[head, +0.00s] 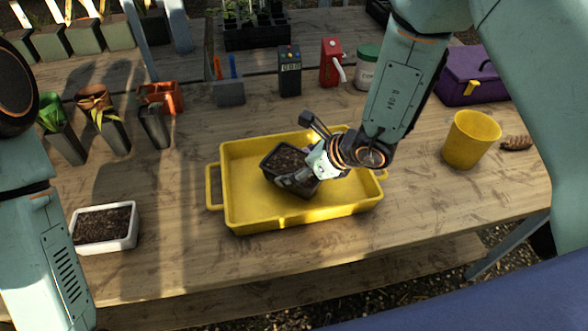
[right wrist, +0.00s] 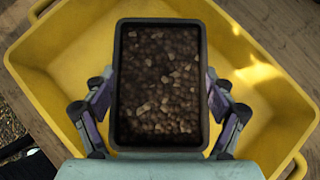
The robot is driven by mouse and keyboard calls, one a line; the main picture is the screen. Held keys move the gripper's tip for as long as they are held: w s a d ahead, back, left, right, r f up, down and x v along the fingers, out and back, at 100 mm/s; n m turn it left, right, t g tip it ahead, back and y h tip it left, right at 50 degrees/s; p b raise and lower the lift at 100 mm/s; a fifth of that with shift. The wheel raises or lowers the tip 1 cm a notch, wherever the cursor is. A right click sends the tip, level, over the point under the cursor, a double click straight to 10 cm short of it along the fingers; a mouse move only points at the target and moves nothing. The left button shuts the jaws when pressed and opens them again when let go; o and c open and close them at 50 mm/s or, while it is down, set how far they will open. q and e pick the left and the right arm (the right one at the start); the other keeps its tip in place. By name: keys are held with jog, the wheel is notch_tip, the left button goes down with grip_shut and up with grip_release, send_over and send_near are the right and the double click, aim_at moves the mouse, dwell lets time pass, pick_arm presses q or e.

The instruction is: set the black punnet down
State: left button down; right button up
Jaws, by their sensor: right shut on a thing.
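The black punnet (head: 287,163), filled with brown gritty soil, is over the inside of the yellow tray (head: 300,216) in the head view. My right gripper (head: 302,172) is shut on the punnet. In the right wrist view the punnet (right wrist: 121,140) sits between the two fingers of my right gripper (right wrist: 160,108), with yellow tray floor around it. I cannot tell whether the punnet's base touches the tray floor. My left arm shows at the left edge of the head view, but its gripper is out of the picture.
A white punnet of soil (head: 134,228) stands left of the tray. A yellow pot (head: 470,140) and a brown cone-like thing (head: 517,143) are at the right. Plant pots (head: 154,128) and a dark meter (head: 289,75) stand behind. The yellow tray holds nothing else visible.

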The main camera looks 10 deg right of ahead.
jog(key=shift+d+f, duration=0.35)
jog(key=shift+f, duration=0.35)
jog(key=shift+w+a+f, duration=0.1)
jog(key=shift+a+f, duration=0.05)
jog(key=shift+a, duration=0.25)
jog(key=o, duration=1.2)
jog(key=shift+d, duration=0.3)
jog(key=shift+a, duration=0.2)
jog(key=shift+d+r, duration=0.2)
jog(key=shift+r, duration=0.2)
jog(key=v, duration=1.1)
jog(key=shift+s, duration=0.35)
